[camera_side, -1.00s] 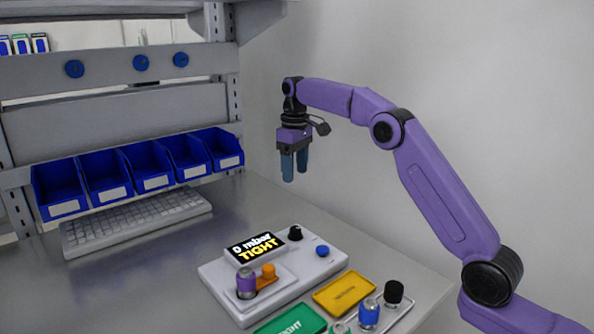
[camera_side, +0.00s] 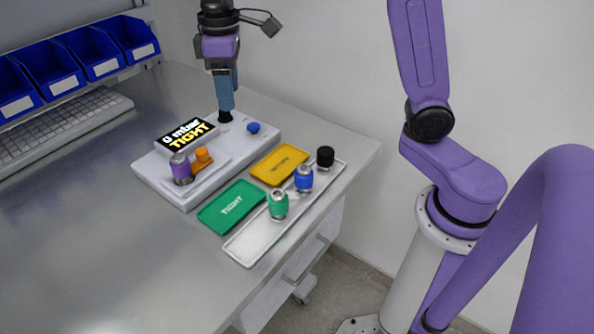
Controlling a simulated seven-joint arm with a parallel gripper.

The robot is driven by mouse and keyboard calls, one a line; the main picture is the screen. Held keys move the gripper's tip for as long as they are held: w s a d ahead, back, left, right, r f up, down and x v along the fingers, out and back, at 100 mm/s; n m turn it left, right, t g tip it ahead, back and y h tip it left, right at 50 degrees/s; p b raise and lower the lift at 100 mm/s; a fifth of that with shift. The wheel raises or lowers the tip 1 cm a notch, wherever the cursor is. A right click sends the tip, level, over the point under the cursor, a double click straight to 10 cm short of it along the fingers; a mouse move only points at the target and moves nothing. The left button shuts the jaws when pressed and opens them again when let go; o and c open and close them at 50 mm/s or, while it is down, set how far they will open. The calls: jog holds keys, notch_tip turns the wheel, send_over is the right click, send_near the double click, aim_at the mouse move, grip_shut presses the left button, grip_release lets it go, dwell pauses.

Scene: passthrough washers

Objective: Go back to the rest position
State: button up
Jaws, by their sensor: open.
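My gripper (camera_side: 226,107) hangs fingers down over the back of the white tester box (camera_side: 172,190). Its blue fingers overlap in this view, and it is open with nothing seen between them. The fingertips appear just above or beside a black knob (camera_side: 225,117) on the box; I cannot tell whether they touch it. The box's display (camera_side: 187,134) reads "0 mbar TIGHT". A purple fitting (camera_side: 181,168) stands upright at the front of the box beside an orange piece (camera_side: 203,155).
A blue button (camera_side: 253,128) is on the box. A green pad (camera_side: 231,206) and yellow pad (camera_side: 279,165) lie nearby. A tray (camera_side: 247,249) holds green (camera_side: 278,205), blue (camera_side: 304,178) and black (camera_side: 325,156) fittings. Blue bins (camera_side: 89,52) and a keyboard (camera_side: 62,128) are left.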

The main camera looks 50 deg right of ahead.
jog(key=s+d+f+n, duration=0.1)
jog(key=s+d+f, duration=0.1)
jog(key=s, duration=0.7)
jog(key=s+d+f+n, duration=0.2)
jog(key=s+d+f, duration=0.1)
jog(key=s, duration=0.6)
jog(key=s+d+f+n, duration=0.1)
jog(key=s+d+f, duration=0.1)
jog(key=s, duration=0.8)
jog(key=shift+d+f+n, duration=0.3)
jog(key=shift+f+n, duration=0.1)
jog(key=shift+f, duration=0.2)
